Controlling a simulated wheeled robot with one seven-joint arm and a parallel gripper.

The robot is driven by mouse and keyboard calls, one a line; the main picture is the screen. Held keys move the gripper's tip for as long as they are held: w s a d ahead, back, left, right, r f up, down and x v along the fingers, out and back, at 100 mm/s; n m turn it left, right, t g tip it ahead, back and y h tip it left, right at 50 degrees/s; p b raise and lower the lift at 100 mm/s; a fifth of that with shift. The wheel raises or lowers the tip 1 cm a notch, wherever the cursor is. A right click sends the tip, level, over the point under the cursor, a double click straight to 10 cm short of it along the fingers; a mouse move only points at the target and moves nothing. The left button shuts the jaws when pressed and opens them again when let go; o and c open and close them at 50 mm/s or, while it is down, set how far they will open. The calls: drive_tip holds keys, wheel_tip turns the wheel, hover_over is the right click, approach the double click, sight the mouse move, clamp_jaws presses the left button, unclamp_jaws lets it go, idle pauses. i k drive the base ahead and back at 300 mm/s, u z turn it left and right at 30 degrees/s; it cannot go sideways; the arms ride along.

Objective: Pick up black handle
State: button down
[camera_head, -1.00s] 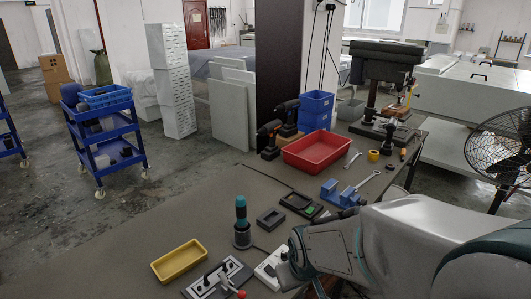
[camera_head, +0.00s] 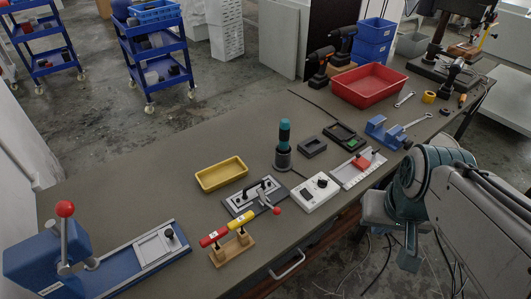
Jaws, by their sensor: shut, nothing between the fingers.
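A small black handle (camera_head: 264,186) stands up from a grey metal plate (camera_head: 240,206) near the front middle of the workbench. A lever with a red ball tip (camera_head: 277,210) is beside it on the same plate. A second small black knob (camera_head: 169,233) sits on the white plate of the blue press (camera_head: 150,262) at the lower left. I cannot tell from the picture which black part is meant. My arm shows at the right, over the bench's front edge and away from both. My gripper's fingers are not visible.
On the bench (camera_head: 130,185) are a yellow tray (camera_head: 221,173), a teal-topped screwdriver in a stand (camera_head: 283,145), a white meter (camera_head: 315,191), a red-and-yellow bar on wood (camera_head: 228,236) and a red bin (camera_head: 368,85). The bench's back left area is clear.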

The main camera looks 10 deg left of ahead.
sight(247, 196)
drive_tip(key=z, duration=0.6)
drive_tip(key=i, duration=0.7)
drive_tip(key=u, duration=2.2)
